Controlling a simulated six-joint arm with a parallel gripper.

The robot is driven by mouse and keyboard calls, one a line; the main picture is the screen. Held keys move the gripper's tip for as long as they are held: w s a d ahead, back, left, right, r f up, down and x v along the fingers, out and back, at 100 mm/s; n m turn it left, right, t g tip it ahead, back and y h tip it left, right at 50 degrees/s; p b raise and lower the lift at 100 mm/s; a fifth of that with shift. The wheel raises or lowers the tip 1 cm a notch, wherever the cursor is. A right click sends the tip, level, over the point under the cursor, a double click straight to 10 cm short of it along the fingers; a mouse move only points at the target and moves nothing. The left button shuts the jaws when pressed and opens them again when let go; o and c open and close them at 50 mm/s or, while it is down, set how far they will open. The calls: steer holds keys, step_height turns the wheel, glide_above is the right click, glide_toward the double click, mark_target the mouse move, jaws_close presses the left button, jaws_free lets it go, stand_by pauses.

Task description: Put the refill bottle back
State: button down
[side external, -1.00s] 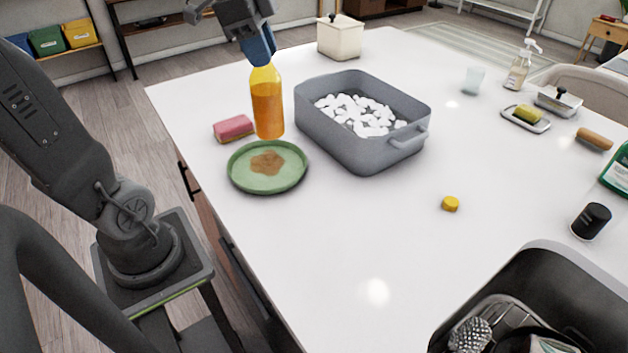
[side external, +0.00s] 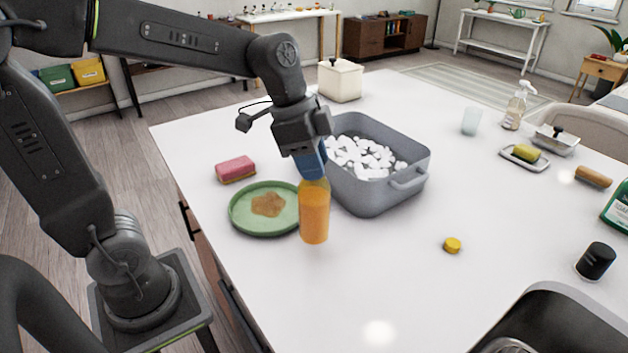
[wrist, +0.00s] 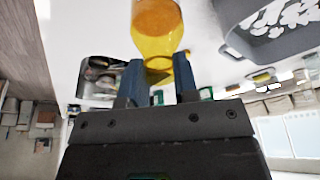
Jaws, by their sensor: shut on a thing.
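The refill bottle (side external: 314,215) is yellow-topped with orange liquid. It is upright in the side view, in front of the grey tub and at the right edge of the green plate; I cannot tell whether its base touches the counter. My gripper (side external: 310,170) is shut on the bottle's top from above. In the wrist view the bottle (wrist: 158,35) sits between the two blue fingers (wrist: 160,80). A small yellow cap (side external: 452,245) lies on the counter to the right.
A grey tub (side external: 400,190) of white pieces stands behind the bottle. The green plate (side external: 240,215) with a brown stain and a pink sponge (side external: 236,169) lie left. A black-capped jar (side external: 596,261) and sink (side external: 560,320) are right. The front middle counter is clear.

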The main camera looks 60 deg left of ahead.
mark_target(314, 182)
steer(key=shift+f, duration=2.2)
steer(key=c, duration=0.9)
jaws_free()
steer(key=v, duration=1.1)
steer(key=s+f+n+t+y, duration=0.1)
steer(key=s+f+n, duration=0.1)
steer(key=s+n, duration=0.1)
steer(key=s+f+n+t, duration=0.1)
steer(key=s+f+n, duration=0.1)
steer(key=s+n, duration=0.1)
steer(key=s+f+n+t+y, duration=0.1)
steer(key=s+f+n, duration=0.1)
steer(key=n, duration=0.1)
steer(key=shift+s+d+y, duration=0.2)
steer(key=shift+s+y, duration=0.1)
steer(key=shift+s, duration=0.1)
